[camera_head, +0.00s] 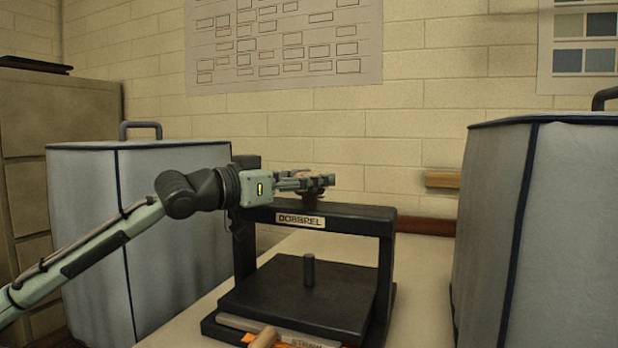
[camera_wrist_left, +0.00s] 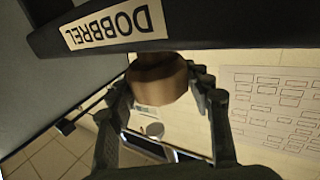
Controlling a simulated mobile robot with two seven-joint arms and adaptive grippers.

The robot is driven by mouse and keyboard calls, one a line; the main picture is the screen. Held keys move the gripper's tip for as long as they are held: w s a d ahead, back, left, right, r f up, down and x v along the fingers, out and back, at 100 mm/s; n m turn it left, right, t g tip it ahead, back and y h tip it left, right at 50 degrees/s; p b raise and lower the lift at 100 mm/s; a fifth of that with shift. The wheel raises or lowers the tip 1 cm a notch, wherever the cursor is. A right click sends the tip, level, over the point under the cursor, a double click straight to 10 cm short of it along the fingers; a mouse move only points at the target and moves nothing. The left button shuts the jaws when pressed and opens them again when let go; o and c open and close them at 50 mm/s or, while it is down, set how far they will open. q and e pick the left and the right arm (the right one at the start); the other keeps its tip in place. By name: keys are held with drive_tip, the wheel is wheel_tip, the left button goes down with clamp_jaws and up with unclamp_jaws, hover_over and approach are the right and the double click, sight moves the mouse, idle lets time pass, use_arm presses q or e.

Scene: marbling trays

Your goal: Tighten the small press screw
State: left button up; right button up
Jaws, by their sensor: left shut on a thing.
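The small black press labelled DOBBREL (camera_head: 345,217) stands on the table, its crossbar spanning two uprights. My left gripper (camera_head: 316,183) is at the top of the crossbar, shut on the press screw's round brown knob (camera_wrist_left: 158,78). In the left wrist view the knob sits between the fingers, close to the labelled bar; in the head view the fingers mostly hide it. A short dark post (camera_head: 309,270) stands upright on the press's black plate (camera_head: 265,293), with a visible gap below the crossbar. My right gripper is in neither view.
Large grey covered boxes stand at left (camera_head: 80,230) and right (camera_head: 575,220). Bare table (camera_head: 415,275) shows right of the press.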

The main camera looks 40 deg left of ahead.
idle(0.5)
use_arm(q)
drive_tip(key=o, duration=1.2)
drive_tip(key=v, duration=1.2)
